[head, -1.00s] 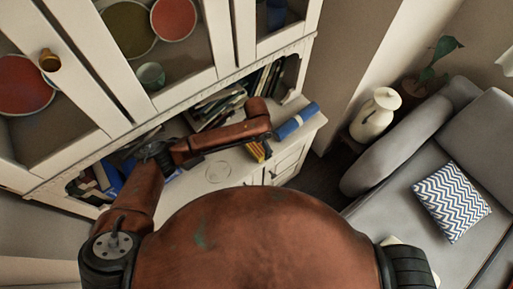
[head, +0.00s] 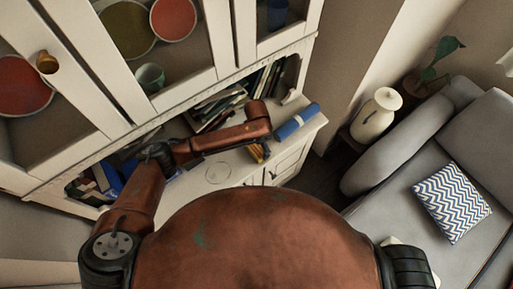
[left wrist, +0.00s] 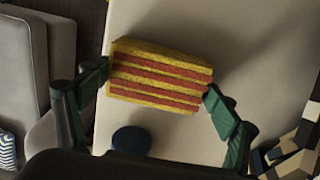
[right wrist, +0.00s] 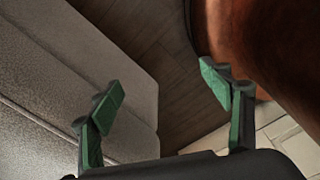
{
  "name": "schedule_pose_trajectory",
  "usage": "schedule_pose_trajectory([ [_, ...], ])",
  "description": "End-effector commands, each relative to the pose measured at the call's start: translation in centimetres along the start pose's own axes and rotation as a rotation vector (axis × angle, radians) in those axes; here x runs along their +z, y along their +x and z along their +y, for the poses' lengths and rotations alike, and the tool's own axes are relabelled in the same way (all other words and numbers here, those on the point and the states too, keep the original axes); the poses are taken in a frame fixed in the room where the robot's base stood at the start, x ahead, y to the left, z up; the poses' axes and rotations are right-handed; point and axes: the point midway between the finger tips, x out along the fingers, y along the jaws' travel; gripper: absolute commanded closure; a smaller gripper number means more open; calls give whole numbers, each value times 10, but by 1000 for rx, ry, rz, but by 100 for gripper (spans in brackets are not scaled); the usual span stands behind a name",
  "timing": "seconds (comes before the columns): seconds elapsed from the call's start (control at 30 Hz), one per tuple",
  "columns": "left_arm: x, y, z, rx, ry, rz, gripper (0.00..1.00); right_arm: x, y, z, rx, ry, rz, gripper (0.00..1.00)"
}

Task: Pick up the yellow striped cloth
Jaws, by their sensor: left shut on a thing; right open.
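The yellow cloth with red stripes (left wrist: 160,77) is a folded, block-like bundle in the left wrist view. My left gripper (left wrist: 158,86) has one green-padded finger at each end of it and is shut on it. A pale surface lies behind the cloth. In the head view a small yellow and orange patch, apparently the cloth (head: 257,153), shows below my left forearm over the cabinet counter; the arm hides most of the gripper there. My right gripper (right wrist: 162,84) is open and empty in the right wrist view, above the floor beside a grey sofa.
A white cabinet with glass doors (head: 215,60) holds plates above an open shelf of books (head: 215,112). A blue roll (head: 297,121) lies on the counter's right end. A dark blue round object (left wrist: 131,140) sits below the cloth. A grey sofa (head: 400,165) stands right.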

Motion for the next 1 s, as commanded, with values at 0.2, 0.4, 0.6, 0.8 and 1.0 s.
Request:
schedule_pose_trajectory([
  [0.2, 0, -2, 0, 0, 0, 0, 36, -12, 0, 1, 1, -3, 15, 28],
  [0.4, -1, -19, 0, 0, 1, 2, 36, -12, 0, 4, 4, -4, 15, 28],
  [0.6, 15, -56, 14, 1, 4, 2, 36, -11, -6, 7, 7, -5, 14, 28],
  [0.8, 47, -97, 42, 3, 5, 1, 36, -11, -12, 10, 10, -6, 14, 28],
  [1.0, 80, -115, 70, 2, 3, 1, 36, -10, -14, 9, 9, -6, 12, 28],
])
